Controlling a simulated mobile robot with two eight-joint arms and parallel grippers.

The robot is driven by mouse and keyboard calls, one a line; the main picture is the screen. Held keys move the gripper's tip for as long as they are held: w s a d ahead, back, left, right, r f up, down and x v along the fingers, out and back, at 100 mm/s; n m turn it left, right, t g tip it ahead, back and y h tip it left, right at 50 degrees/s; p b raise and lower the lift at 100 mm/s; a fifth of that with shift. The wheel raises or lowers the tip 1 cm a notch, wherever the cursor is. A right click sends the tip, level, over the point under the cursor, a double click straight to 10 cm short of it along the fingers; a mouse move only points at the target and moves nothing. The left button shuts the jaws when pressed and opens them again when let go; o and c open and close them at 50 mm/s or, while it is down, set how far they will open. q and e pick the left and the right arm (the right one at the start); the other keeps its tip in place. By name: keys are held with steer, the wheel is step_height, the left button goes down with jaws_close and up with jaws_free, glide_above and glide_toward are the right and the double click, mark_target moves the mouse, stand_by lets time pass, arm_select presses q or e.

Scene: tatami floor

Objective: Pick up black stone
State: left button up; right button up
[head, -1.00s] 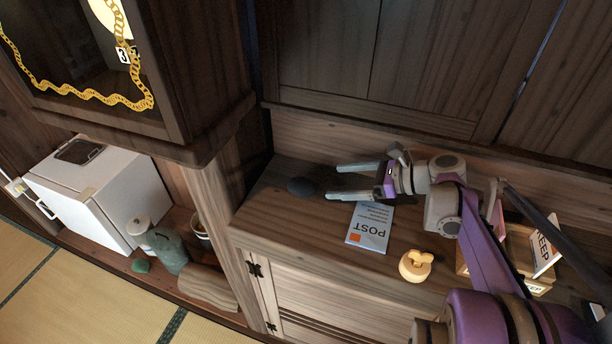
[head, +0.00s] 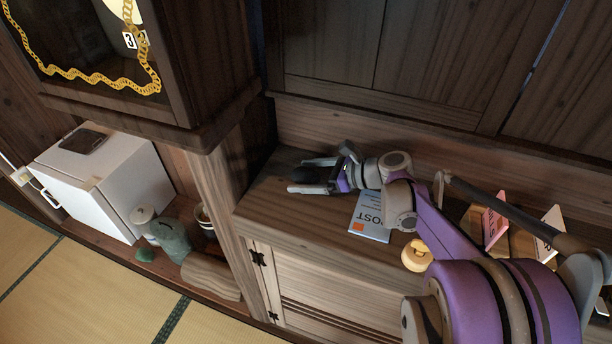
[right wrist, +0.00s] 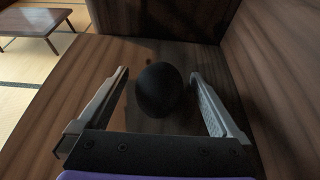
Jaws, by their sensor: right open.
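The black stone (head: 305,173) lies on the wooden cabinet top near its left end. In the right wrist view the round dark stone (right wrist: 160,89) sits between the two fingers, with a gap on each side. My right gripper (head: 304,175) is open around the stone in the head view; its fingers (right wrist: 158,98) also show in the right wrist view. The fingers do not press on the stone. My left gripper is not in view.
A yellow object (head: 416,256) sits near the front edge. Upright cards (head: 495,222) stand at the right. A wooden post and dark case (head: 190,75) are close on the left.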

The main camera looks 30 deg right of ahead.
steer(key=shift+c, duration=0.3)
jaws_close()
